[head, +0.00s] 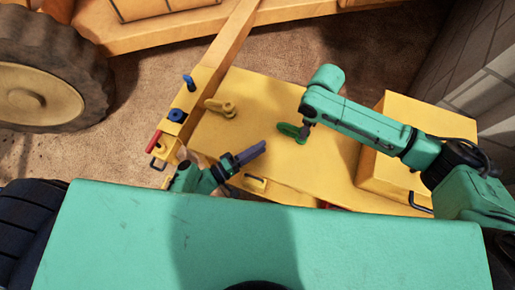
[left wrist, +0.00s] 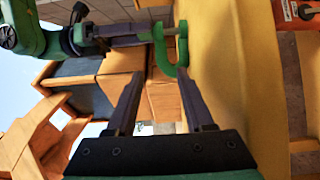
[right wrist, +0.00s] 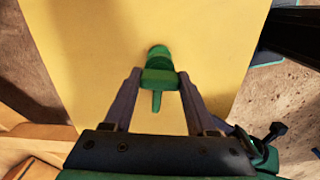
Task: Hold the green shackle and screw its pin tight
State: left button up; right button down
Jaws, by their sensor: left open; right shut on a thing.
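The green shackle (head: 288,130) hangs over the yellow deck. In the left wrist view its U-shaped bow (left wrist: 166,66) shows, with a greyish pin (left wrist: 173,30) across its two ends. My right gripper (head: 305,124) is shut on the pin end, where a green piece (right wrist: 158,77) sits between its fingers; the grip is partly hidden. My left gripper (head: 257,153) is open and empty, a little left of and below the shackle in the head view. In the left wrist view the shackle lies just ahead of its two spread fingers, apart from them.
The yellow deck (head: 250,105) carries a dull yellow shackle-like fitting (head: 220,107). A raised yellow box (head: 405,115) stands at the right. A yellow beam (head: 225,50) with blue and red fittings runs along the left. A large wheel (head: 45,85) stands far left.

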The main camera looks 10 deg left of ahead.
aim_at(281, 126)
pick_arm(q)
jog(key=x, duration=1.2)
jog(key=shift+f, duration=0.15)
grip_shut()
jog(key=shift+s+f, duration=0.1)
jog(key=shift+s, duration=0.05)
dwell(1.7)
